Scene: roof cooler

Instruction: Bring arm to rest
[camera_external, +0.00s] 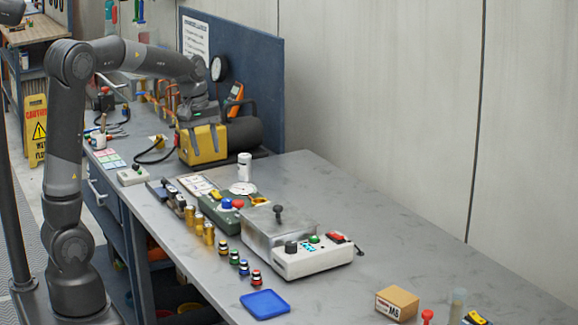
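My arm reaches from the left over the far part of the grey workbench (360,210). My gripper (200,115) points down at the arm's end, just above or in front of the yellow machine with a black cylinder (203,145). At this size I cannot tell whether it touches the machine. Its fingers are small and dark against the machine, so their opening and anything between them cannot be made out.
A blue back panel (255,80) stands close behind the gripper. Mid-bench are a grey metal box (265,235), a white control box (305,257), a white bottle (244,167) and small coloured parts. A blue tray (265,303) and cardboard box (397,302) are nearer. The right-middle bench is clear.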

